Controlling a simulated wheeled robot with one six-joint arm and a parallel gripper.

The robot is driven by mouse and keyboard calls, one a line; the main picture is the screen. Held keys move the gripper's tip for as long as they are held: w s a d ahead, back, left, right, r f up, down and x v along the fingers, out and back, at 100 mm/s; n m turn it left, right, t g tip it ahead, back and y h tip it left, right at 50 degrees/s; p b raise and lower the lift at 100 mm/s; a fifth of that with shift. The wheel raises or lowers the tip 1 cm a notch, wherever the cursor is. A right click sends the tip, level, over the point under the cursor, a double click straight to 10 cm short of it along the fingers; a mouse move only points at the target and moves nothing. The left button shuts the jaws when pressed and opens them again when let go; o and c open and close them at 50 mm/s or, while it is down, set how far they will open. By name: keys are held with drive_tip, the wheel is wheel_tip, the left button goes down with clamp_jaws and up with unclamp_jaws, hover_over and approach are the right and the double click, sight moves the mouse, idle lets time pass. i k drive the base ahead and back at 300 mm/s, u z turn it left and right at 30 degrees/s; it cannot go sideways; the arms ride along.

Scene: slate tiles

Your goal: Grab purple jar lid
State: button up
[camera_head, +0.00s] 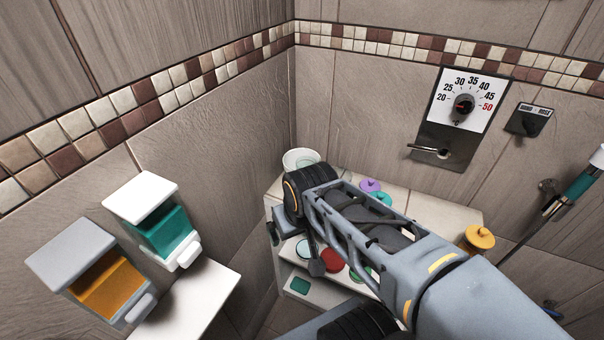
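A purple jar lid (370,185) with a small knob shows on the white shelf top in the corner, just behind my arm. A teal lid (380,198) is close in front of it, partly covered by my arm. My arm reaches from the lower right across the shelf, with its far joint left of the purple lid. A slim dark part of my arm hangs down in front of the shelf. I cannot make out the gripper's fingers or whether they hold anything.
A white bowl (300,160) stands at the shelf's back left. A yellow-lidded jar (479,238) is at its right end. A red lid (332,260) and other round items are lower down. Teal (165,235) and orange (105,285) dispensers are at left. A dial panel (463,110) is on the wall.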

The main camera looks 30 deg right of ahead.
sight(368, 185)
drive_tip(key=k, duration=0.55)
drive_tip(key=z, duration=1.05)
drive_tip(key=i, duration=0.5)
drive_tip(key=u, duration=0.05)
